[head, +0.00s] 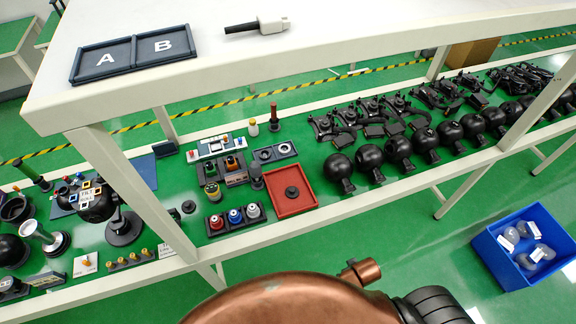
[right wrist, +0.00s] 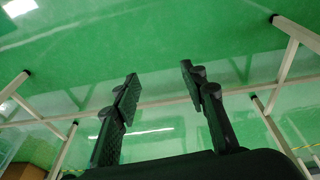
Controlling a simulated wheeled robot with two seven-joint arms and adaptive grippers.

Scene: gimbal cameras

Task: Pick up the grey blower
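A dark holder (head: 236,229) on the green lower shelf carries three small bulb-shaped pieces with red, blue and grey tops. The grey one (head: 254,212) is at the right end and looks like the grey blower, but it is too small to be sure. It sits upright in the holder, left of a red tray (head: 292,207). My right gripper (right wrist: 160,80) shows only in the right wrist view. Its two black fingers are apart with nothing between them, facing green floor and white table legs. My left gripper is not in view.
The white upper shelf (head: 340,35) overhangs the lower one, carrying an A/B tray (head: 133,54) and a black-and-white tool (head: 258,26). Several black round bulbs (head: 398,150) line the lower shelf. White posts stand at its front. A blue bin (head: 490,245) is at right.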

